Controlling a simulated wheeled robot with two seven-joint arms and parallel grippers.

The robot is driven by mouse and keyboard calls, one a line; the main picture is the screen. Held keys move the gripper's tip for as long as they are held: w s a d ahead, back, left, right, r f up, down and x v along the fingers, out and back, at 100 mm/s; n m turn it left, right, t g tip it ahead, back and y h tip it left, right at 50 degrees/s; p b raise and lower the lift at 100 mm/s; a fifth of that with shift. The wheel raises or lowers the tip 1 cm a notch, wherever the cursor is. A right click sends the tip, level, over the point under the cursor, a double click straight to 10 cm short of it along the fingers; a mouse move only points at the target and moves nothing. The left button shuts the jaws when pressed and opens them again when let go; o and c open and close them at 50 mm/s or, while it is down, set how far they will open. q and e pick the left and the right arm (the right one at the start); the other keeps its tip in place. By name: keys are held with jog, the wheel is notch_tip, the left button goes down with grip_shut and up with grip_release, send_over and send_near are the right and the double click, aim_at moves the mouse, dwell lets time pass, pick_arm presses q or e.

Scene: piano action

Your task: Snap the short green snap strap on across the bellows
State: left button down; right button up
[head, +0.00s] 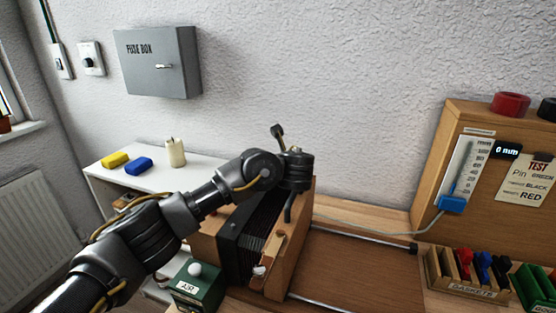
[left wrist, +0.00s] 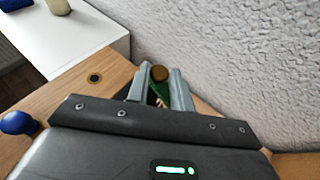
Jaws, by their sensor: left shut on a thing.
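The black pleated bellows (head: 262,218) stands between wooden end boards on the bench; my left arm crosses in front of its upper part. My left gripper (left wrist: 160,88) is over the wooden top at the far end of the bellows. In the left wrist view its two grey fingers are shut on the green strap (left wrist: 160,93), of which only a short piece shows between them. A round brown piece (left wrist: 159,73) shows at the fingertips. In the head view my wrist hides the strap. I cannot tell whether the strap touches the bellows. My right gripper is not in view.
A green box labelled AIR with a white knob (head: 194,269) stands at the front left. Metal rails (head: 360,239) run to the right. A gasket rack (head: 463,283) and a wooden gauge panel (head: 450,140) stand right. The textured wall is close behind the gripper.

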pick_arm(q)
jog(key=c, duration=1.3)
grip_release()
jog(key=shift+s, duration=0.15)
jog(key=v, duration=1)
jog(key=shift+s+d+r, duration=0.1)
jog(key=shift+s+r, duration=0.05)
jog(key=shift+s, duration=0.1)
